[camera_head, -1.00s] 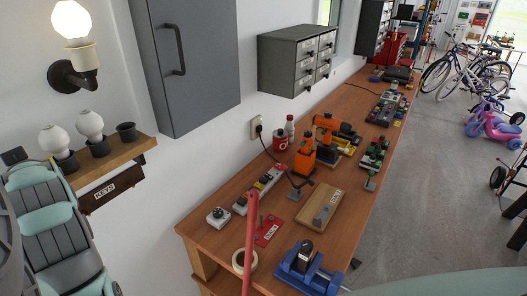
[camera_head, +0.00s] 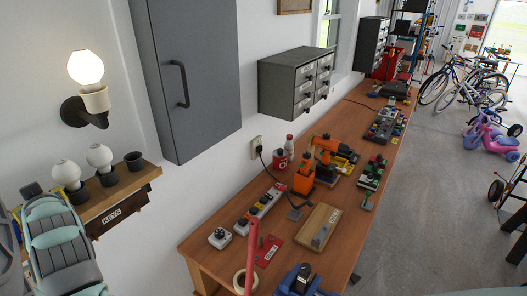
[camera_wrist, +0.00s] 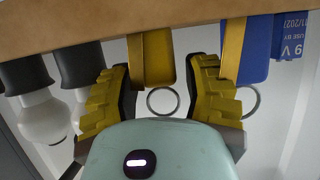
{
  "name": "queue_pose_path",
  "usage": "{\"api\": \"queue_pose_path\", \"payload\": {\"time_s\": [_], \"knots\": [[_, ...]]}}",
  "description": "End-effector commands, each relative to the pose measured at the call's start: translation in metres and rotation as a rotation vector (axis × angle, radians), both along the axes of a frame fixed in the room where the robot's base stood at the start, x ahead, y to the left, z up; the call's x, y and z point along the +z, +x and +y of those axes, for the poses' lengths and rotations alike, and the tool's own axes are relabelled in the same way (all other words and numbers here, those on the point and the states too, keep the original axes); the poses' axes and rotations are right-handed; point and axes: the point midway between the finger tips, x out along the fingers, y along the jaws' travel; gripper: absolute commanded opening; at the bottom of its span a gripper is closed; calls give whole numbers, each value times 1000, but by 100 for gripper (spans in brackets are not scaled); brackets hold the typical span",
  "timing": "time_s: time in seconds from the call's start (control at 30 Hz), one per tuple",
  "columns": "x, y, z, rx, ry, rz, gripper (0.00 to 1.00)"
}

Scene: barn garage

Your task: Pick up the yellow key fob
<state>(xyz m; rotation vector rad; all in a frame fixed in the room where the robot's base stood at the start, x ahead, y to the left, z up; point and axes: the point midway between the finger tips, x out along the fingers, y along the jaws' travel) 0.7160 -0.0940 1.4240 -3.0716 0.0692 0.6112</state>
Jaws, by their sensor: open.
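In the wrist view a yellow key fob (camera_wrist: 151,62) with a metal ring (camera_wrist: 162,101) shows at the edge of a wooden shelf (camera_wrist: 110,14). My gripper (camera_wrist: 163,82) is open, with one yellow-padded finger on each side of the fob and ring. The fingers stand apart from the fob, and nothing is held. How the fob is supported is hidden. In the head view my arm (camera_head: 62,248) is at the lower left, by the small shelf (camera_head: 142,184); the fob cannot be made out there.
A blue item (camera_wrist: 262,40) with a yellow strip and a second ring are close beside the right finger. White bulbs in black holders (camera_wrist: 30,80) are on the left; they also show on the shelf in the head view (camera_head: 67,175). A workbench (camera_head: 300,262) carries several tools.

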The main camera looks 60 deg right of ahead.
Motion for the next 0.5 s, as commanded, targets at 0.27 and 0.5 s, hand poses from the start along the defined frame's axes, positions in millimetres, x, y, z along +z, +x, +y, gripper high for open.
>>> {"api": "queue_pose_path", "payload": {"time_s": [0.27, 0.5], "knots": [[0, 0, 1, 1, -1, 0, 45], [0, 0, 0, 1, 0, 0, 20]]}}
